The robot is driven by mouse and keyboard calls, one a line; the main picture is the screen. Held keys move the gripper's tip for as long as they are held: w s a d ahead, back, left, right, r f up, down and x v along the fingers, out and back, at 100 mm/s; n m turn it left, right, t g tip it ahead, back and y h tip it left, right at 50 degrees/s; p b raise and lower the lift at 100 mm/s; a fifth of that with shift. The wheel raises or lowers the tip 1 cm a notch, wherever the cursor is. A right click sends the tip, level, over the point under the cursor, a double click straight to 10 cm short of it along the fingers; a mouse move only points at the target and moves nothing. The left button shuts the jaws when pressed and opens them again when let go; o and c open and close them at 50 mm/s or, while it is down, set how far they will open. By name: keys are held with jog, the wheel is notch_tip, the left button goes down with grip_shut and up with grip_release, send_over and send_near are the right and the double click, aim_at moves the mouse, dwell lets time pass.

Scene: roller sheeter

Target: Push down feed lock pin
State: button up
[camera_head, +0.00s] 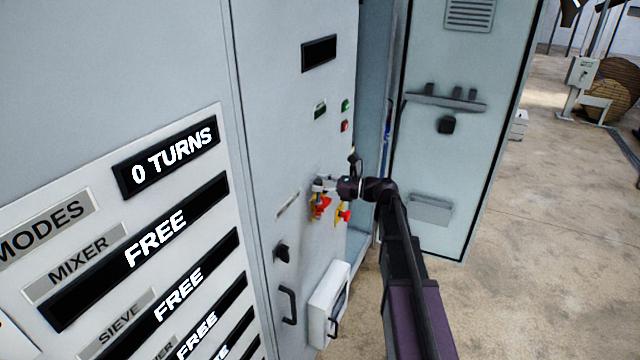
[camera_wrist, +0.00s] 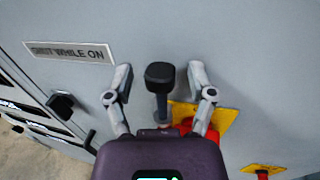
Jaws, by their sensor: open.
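A black-headed pin or lever (camera_wrist: 160,76) on a grey shaft stands out from the grey cabinet face in the wrist view. A yellow plate (camera_wrist: 222,121) and a red handle (camera_wrist: 184,128) show behind and beside it. My gripper (camera_wrist: 160,88) is open, with one finger on each side of the black head and a visible gap on both sides. In the head view my gripper (camera_head: 322,186) is at the cabinet front, by the red and yellow switch (camera_head: 319,207). I cannot tell whether anything touches.
A second red and yellow switch (camera_head: 345,215) sits just right. A black knob (camera_head: 282,252), a handle (camera_head: 289,305) and a white box (camera_head: 329,304) are below on the cabinet. The open cabinet door (camera_head: 465,140) stands to the right of my arm.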

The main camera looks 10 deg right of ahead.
aim_at(310, 198)
grip_shut()
notch_tip(310, 198, down, 6)
jog(key=b, duration=0.5)
jog(key=shift+r+b, duration=0.2)
jog(key=shift+b, duration=0.1)
jog(key=shift+s, duration=0.1)
jog(key=shift+c, duration=1.7)
grip_release()
jog(key=o, duration=0.3)
jog(key=shift+o, duration=0.2)
jog(key=shift+d, duration=0.1)
